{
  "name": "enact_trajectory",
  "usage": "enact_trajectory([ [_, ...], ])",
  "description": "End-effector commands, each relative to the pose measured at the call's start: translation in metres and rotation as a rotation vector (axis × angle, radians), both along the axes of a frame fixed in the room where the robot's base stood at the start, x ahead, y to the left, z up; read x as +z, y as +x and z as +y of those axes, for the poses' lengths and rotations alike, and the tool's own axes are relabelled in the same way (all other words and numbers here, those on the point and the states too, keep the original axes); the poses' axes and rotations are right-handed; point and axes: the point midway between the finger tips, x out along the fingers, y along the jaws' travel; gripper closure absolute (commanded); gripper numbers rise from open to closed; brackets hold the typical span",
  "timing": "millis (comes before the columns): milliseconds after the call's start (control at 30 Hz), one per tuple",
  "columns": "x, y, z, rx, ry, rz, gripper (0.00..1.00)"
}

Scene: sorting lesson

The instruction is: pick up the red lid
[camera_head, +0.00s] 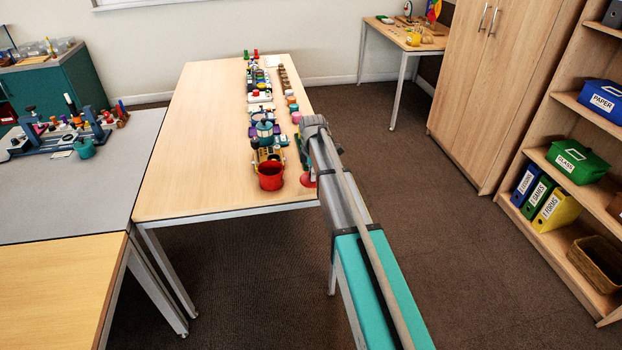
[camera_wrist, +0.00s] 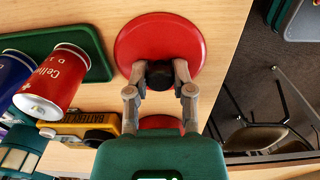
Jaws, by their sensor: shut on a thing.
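The red lid (camera_wrist: 152,34) is a round disc with a black knob (camera_wrist: 160,75), at the top middle of the wrist view. My gripper (camera_wrist: 160,72) is shut on the knob, one finger on each side. I cannot tell whether the lid touches the table or hangs just above it. In the head view a red edge (camera_head: 308,181) beside my arm, near the table's right edge, looks like the lid. My arm hides the gripper there.
A red pot (camera_head: 270,178) stands near the table's front edge. A red battery (camera_wrist: 55,80), a green tray (camera_wrist: 98,62) and a yellow battery box (camera_wrist: 78,126) are left of my gripper. Several small objects line the table's right side. Its left half (camera_head: 190,150) is clear.

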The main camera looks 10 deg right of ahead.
Motion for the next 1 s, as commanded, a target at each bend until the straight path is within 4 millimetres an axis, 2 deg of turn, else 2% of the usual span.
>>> enact_trajectory([
  [467,0.01,0.0,0.0,0.0,0.0,0.0,1.0],
  [767,0.034,0.0,-0.001,0.0,0.0,0.0,1.0],
  [1000,0.061,-0.023,0.002,0.0,0.0,0.0,1.0],
])
